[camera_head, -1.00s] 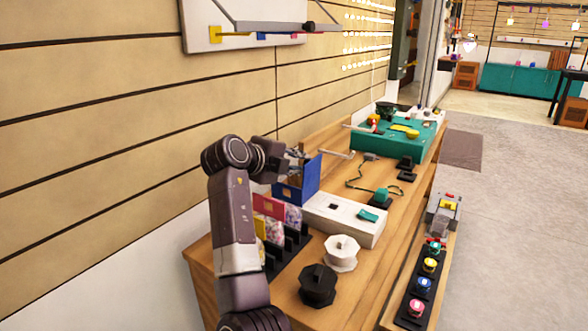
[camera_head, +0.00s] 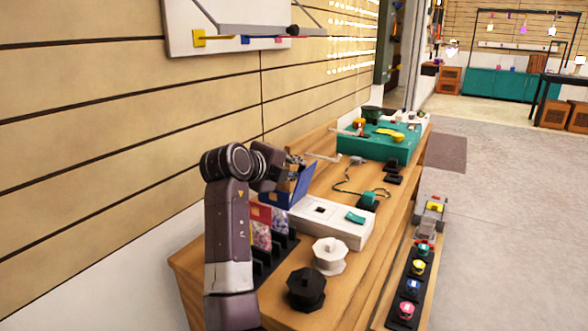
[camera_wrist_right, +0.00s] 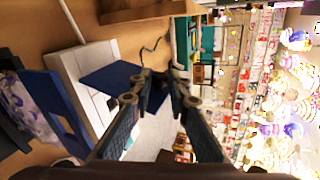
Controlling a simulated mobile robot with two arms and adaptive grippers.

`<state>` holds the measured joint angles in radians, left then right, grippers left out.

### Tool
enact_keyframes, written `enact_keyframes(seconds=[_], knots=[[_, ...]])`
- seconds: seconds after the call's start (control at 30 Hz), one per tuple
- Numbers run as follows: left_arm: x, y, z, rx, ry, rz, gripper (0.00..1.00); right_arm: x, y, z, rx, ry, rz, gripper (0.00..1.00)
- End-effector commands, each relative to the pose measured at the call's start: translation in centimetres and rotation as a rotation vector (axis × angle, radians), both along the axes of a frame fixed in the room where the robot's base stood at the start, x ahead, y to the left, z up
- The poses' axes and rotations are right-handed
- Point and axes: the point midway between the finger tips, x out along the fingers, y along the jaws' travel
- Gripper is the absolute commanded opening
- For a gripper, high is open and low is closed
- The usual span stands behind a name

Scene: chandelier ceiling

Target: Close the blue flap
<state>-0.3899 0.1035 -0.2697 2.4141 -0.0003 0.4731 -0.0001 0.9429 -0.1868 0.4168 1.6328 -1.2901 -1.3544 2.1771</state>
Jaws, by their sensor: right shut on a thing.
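A blue box (camera_head: 281,198) stands on the wooden bench beside a white box. Its blue flap (camera_head: 303,184) leans outward to the right. My right gripper (camera_head: 294,161) is at the flap's upper edge. In the right wrist view the flap (camera_wrist_right: 108,77) reaches between the fingers of my right gripper (camera_wrist_right: 162,83), which is shut on it. The blue frame of the box (camera_wrist_right: 52,100) shows at the left of that view. The finger contact is partly hidden in the head view. My left gripper is not in view.
A white box (camera_head: 335,221) lies right of the blue box. A white spool (camera_head: 329,256) and black spool (camera_head: 306,289) stand in front. A black rack with colourful packets (camera_head: 262,232) is near my arm. A teal case (camera_head: 370,147) stands farther back.

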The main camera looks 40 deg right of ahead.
Motion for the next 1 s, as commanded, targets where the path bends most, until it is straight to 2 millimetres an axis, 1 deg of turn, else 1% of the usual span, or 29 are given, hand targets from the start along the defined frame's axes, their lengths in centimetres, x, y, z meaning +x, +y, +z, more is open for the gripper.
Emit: enact_keyframes(seconds=[0.03,0.1,0.13,0.27,0.3,0.53,0.63,1.0], knots=[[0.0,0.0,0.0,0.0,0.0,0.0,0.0,-0.3,-0.1,-0.3,0.004,0.009,-0.009,0.0],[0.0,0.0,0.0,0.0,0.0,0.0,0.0,-0.3,-0.2,-0.3,0.004,0.01,-0.01,0.0],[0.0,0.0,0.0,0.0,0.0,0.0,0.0,-0.3,-0.2,-0.3,0.004,0.01,-0.01,0.17],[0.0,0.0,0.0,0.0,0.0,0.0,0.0,-0.2,-0.1,-0.2,0.003,0.007,-0.007,0.32],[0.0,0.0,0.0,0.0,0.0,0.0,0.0,-0.2,-0.1,-0.2,0.002,0.007,-0.007,0.34],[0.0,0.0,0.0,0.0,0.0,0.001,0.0,-0.1,0.0,-0.1,0.001,0.003,-0.004,0.34],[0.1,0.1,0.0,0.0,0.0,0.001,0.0,-0.2,0.4,0.1,0.001,0.002,-0.001,0.34],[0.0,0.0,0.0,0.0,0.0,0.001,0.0,-1.6,5.5,2.3,0.002,0.003,-0.003,0.34]])
